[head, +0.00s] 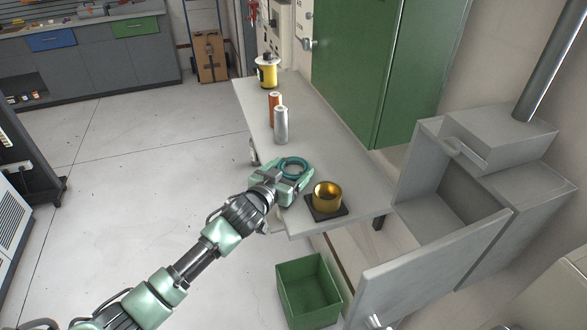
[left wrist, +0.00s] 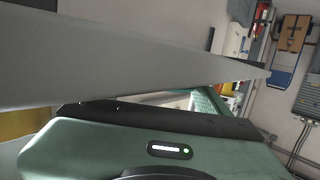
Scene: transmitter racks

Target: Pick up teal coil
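The teal coil (head: 293,165) is a ring lying near the front end of the grey bench top, in the head view. My left gripper (head: 291,183) is at the coil's near side and hides part of it. Whether its fingers are apart or closed on the coil does not show. In the left wrist view, the green gripper body (left wrist: 120,150) fills the bottom, and the fingertips and the coil cannot be made out clearly. My right gripper is not seen.
A brass cup on a black base (head: 327,198) stands just right of the gripper. Silver (head: 281,126) and orange (head: 272,103) cylinders and a yellow spool (head: 266,73) stand farther back on the bench (head: 355,168). A green bin (head: 307,290) is on the floor below. An open grey cabinet (head: 408,265) is at right.

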